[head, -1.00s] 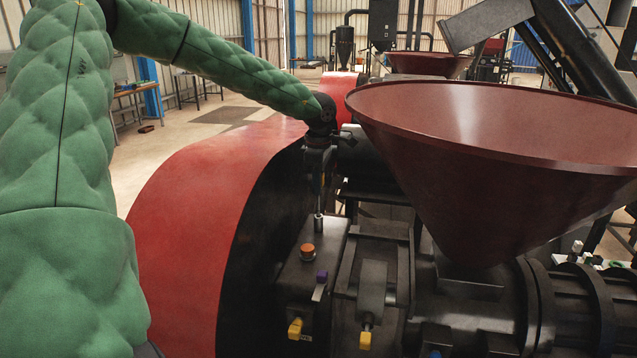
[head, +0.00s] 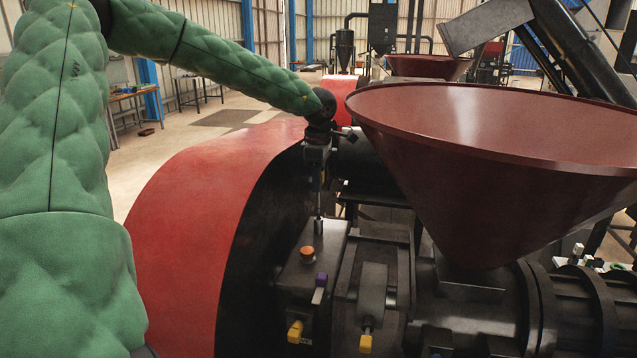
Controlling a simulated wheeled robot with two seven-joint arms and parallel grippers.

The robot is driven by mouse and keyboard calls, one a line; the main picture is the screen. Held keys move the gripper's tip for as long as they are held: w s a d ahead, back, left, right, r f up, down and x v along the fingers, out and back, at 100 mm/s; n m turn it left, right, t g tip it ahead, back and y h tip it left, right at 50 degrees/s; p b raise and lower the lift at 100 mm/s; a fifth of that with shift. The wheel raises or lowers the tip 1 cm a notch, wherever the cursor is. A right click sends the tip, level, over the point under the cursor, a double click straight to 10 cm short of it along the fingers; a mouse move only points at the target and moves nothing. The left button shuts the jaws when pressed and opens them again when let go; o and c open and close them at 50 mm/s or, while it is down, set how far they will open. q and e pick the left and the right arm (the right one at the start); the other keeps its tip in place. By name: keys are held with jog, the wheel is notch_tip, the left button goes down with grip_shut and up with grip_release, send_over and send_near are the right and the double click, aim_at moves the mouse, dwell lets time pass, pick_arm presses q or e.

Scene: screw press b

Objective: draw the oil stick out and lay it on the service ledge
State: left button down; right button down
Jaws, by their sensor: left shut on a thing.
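My left gripper (head: 317,178) points down over the dark gearbox (head: 300,262) in the middle of the head view. It is shut on the upper end of the oil stick (head: 318,203), a thin upright rod. The jaws and the stick's handle are small and dark, so the exact grip is hard to make out. The stick runs down to a short metal tube (head: 318,226) on the gearbox top; its lower end is hidden there. I cannot clearly pick out the service ledge. My right gripper is not in view.
A large red hopper (head: 480,140) stands close on the right of my left gripper. A curved red guard (head: 190,235) is on the left.

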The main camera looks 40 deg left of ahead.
pick_arm(q)
jog(key=shift+r, duration=0.8)
